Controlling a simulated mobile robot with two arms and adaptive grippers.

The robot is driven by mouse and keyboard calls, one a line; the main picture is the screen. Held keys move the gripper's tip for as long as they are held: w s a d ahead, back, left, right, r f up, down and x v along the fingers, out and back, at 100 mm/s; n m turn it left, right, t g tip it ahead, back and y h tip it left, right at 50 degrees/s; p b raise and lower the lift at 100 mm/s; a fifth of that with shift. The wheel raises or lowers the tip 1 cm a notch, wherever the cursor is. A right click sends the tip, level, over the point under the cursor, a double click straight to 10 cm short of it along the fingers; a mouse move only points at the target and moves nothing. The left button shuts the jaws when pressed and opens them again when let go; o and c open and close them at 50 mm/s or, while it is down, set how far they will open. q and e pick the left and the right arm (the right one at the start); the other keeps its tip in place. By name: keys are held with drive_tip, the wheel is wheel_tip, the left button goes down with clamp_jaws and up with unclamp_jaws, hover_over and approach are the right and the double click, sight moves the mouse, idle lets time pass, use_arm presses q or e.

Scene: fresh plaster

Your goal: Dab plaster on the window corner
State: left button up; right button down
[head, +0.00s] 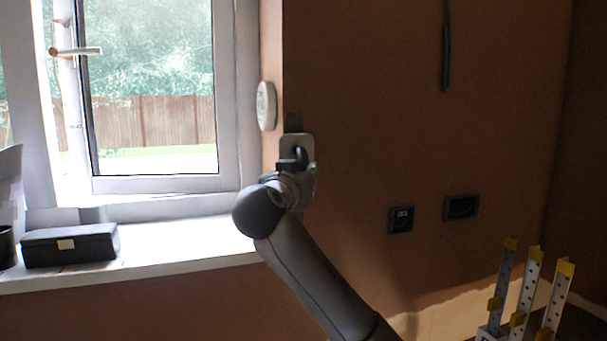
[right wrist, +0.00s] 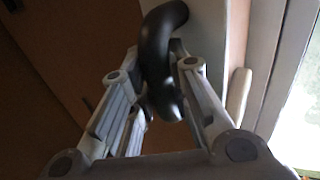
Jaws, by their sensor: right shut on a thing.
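My right gripper (head: 296,168) is shut on the black curved handle of a trowel (head: 298,143). The trowel's pale plate is raised upright at the window corner (head: 283,60), where the brown wall meets the window reveal. I cannot tell whether the plate touches the wall. My left gripper is not in view.
A white round fitting (head: 266,106) is on the reveal left of the trowel. The white sill (head: 180,250) holds a black box (head: 70,245). Two dark sockets (head: 401,220) (head: 461,207) are on the wall. Yellow-tipped metal uprights (head: 528,285) stand at lower right.

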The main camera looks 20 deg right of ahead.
drive_tip(key=shift+f+b, duration=1.25)
drive_tip(key=shift+f, duration=0.8)
drive_tip(key=shift+d+f+b, duration=0.1)
drive_tip(key=shift+f+b, duration=0.05)
drive_tip(key=shift+b, duration=0.15)
wheel_tip(320, 180, down, 4)
drive_tip(key=b, duration=0.2)
drive_tip(key=shift+b, duration=0.35)
